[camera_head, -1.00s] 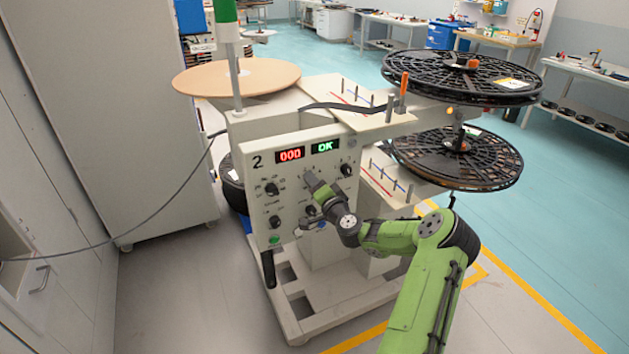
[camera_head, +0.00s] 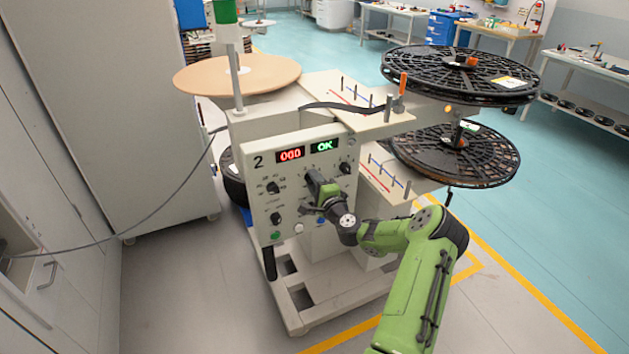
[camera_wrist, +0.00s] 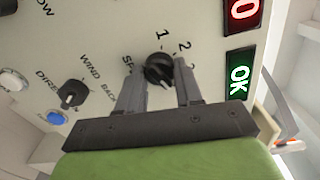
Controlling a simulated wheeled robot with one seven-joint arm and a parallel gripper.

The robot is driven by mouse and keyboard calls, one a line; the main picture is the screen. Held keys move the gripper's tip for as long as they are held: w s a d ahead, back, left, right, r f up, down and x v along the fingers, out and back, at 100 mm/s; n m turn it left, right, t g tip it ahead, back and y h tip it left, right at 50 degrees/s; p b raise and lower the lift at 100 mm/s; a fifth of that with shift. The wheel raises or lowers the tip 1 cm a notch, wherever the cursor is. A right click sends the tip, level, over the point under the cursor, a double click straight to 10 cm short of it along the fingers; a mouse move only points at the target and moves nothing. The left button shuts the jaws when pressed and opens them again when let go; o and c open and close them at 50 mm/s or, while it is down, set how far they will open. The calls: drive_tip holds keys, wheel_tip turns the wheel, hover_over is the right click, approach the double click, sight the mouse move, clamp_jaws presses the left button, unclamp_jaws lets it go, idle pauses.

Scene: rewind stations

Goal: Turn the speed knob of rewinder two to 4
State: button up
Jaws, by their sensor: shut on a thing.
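The rewinder panel (camera_head: 262,220) is marked 2 and has a red display reading 000 and a green OK display. In the wrist view, the black speed knob (camera_wrist: 158,68) sits between the two fingers of my gripper (camera_wrist: 157,76). The gripper is shut on it. Printed numbers including 1 and 2 show around the far side of the knob; some marks are covered by the fingers, and I cannot tell where its pointer stands.
The direction knob (camera_wrist: 72,93) and a blue button (camera_wrist: 58,118) are close beside in the wrist view. Another knob (camera_head: 345,168) is at the panel's right. Black reels (camera_head: 460,75) overhang to the right. A grey cabinet (camera_head: 130,120) stands left.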

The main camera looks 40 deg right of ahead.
idle(0.4)
drive_tip(key=o, duration=1)
drive_tip(key=shift+o, duration=0.2)
drive_tip(key=b+v, duration=0.1)
drive_tip(key=v, duration=1.5)
drive_tip(key=shift+b, duration=0.3)
drive_tip(key=shift+w+a, duration=0.1)
drive_tip(key=shift+w, duration=0.05)
